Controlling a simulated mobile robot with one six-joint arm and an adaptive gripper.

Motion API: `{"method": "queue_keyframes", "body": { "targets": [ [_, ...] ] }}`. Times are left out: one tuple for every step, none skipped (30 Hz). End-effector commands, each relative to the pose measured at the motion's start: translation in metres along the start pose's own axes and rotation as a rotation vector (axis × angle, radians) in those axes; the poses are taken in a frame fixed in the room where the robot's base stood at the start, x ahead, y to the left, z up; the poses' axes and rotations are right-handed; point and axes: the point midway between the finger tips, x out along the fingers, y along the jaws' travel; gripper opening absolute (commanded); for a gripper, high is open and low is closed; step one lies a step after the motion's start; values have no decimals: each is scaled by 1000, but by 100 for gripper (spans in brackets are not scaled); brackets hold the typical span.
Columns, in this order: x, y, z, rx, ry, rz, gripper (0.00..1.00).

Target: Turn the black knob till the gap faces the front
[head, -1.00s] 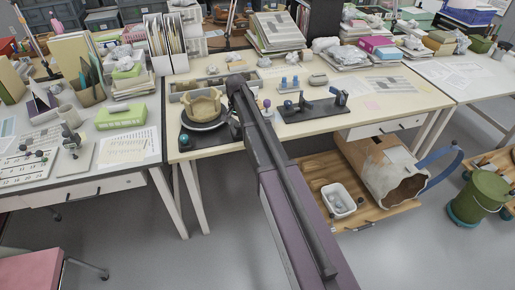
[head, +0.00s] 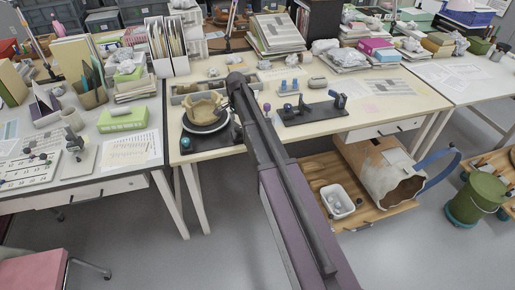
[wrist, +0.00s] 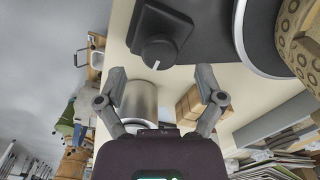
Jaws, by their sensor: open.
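The black knob (wrist: 160,50) sits on a square black housing (wrist: 168,22) in the wrist view. A white pointer line marks its top. My open gripper (wrist: 161,75) has one finger on either side below the knob in the picture, apart from it. The tan, jagged-rimmed pot (wrist: 302,45) stands to the right on a pale-rimmed turntable (wrist: 243,38). In the head view the pot (head: 203,107) stands on its dark base, left of my arm. My arm hides the knob there. I cannot tell which way the pot's gap faces.
A metal cylinder (wrist: 140,100) shows between my fingers in the wrist view. A teal ball (head: 185,143) is at the base's front left corner. A black stand (head: 312,112) with blue parts is right of my arm. Grey trays (head: 185,89) lie behind the pot.

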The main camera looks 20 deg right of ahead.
Motion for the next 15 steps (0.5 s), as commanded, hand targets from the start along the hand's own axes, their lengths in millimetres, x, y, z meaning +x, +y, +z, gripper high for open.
{"method": "queue_keyframes", "body": {
  "targets": [
    [-9,0,0,0,0,0,87],
    [-12,0,0,-1,0,0,87],
    [-15,0,0,-1,0,0,87],
    [-17,0,0,-1,0,0,87],
    [-20,0,0,-1,0,0,87],
    [-23,0,0,-1,0,0,87],
    [-26,0,0,-1,0,0,87],
    [-28,0,0,-1,0,0,87],
    [-31,0,0,-1,0,0,87],
    [-34,0,0,-1,0,0,87],
    [-36,0,0,-1,0,0,87],
    [-40,0,0,-1,0,0,87],
    [-42,0,0,-1,0,0,87],
    [-45,0,0,-1,0,0,87],
    [-48,0,0,-1,0,0,87]
  ]
}}
